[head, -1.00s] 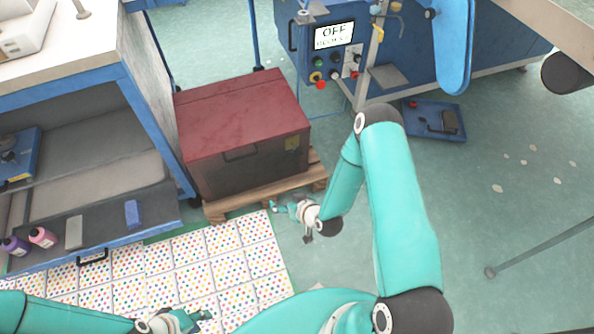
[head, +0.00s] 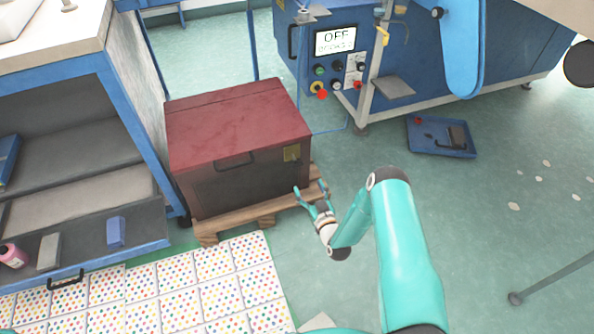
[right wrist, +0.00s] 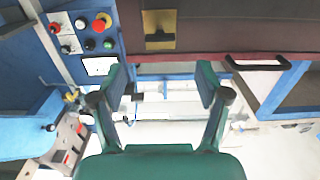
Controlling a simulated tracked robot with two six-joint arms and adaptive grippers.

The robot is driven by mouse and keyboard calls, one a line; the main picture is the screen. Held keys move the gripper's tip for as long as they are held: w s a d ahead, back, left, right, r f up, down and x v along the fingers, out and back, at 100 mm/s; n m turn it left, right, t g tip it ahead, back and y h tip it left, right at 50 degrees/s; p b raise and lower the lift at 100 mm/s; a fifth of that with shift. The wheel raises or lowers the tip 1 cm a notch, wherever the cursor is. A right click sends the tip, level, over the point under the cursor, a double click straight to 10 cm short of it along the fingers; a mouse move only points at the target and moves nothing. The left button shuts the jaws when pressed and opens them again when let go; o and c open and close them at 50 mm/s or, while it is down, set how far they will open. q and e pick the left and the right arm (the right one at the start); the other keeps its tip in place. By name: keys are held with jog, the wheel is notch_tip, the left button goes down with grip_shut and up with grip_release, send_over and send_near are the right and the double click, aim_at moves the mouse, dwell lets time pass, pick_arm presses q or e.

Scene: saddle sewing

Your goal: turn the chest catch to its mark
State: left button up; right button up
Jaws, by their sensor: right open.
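The chest (head: 240,190) has a red lid and a dark front, and stands on a wooden pallet (head: 265,207). The chest catch (head: 291,153) is a yellowish plate at the right of the front, just under the lid. In the right wrist view, where the scene appears upside down, the catch (right wrist: 160,22) shows a dark bar across its plate. My right gripper (head: 311,188) is open and empty, below and slightly right of the catch, apart from it. Its spread fingers also show in the right wrist view (right wrist: 161,80). I cannot make out the mark. My left gripper is out of view.
A dark handle (head: 234,161) sits on the chest front. A blue shelf unit (head: 150,130) stands close at the left. A blue machine (head: 300,60) with a screen reading OFF stands behind right. A blue tray (head: 440,138) lies on the floor; open floor is at right.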

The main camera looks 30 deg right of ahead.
aim_at(295, 160)
jog(key=b+x, duration=0.2)
jog(key=x, duration=0.8)
jog(key=shift+a, duration=0.1)
jog(key=c, duration=1.1)
jog(key=shift+s+a, duration=0.1)
jog(key=shift+c, duration=0.3)
